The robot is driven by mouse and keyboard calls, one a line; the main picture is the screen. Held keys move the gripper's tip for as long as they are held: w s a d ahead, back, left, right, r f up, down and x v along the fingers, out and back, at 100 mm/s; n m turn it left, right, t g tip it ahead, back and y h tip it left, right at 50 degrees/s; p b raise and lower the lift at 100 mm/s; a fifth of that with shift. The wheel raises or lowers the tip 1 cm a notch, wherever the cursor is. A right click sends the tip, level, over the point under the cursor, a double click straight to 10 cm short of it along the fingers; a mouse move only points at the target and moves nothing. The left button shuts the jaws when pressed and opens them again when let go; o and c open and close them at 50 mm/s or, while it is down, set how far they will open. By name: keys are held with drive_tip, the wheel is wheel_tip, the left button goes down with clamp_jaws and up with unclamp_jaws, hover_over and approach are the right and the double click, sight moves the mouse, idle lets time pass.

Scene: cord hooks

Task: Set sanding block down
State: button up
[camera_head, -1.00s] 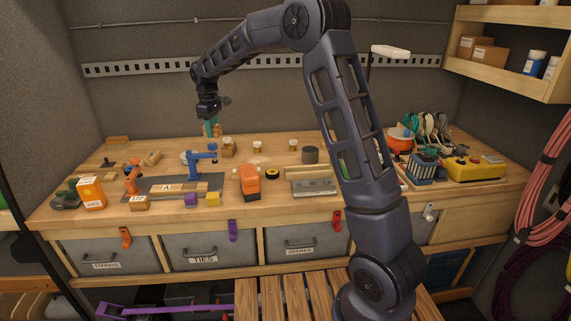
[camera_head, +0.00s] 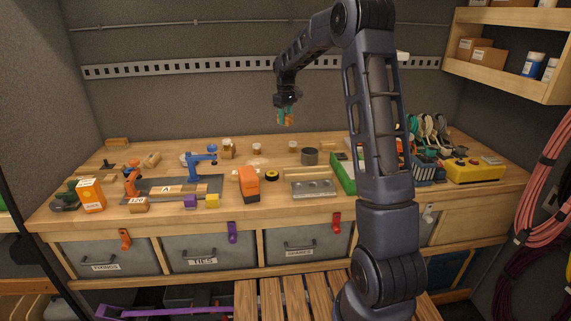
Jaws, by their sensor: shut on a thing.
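My gripper (camera_head: 286,117) hangs in the air above the back of the workbench, in front of the grey wall.
Below stand small jars (camera_head: 256,148) and a dark grey cylinder (camera_head: 310,156). A blue clamp (camera_head: 202,163) stands left. Bare wood shows between items.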

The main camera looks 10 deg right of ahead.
sight(286, 164)
wheel_tip(286, 164, down, 20)
drive_tip(key=shift+r, duration=0.2)
idle(0.4)
drive_tip(key=shift+f, duration=0.15)
drive_tip(key=o, duration=1)
drive_tip(key=shift+o, duration=0.2)
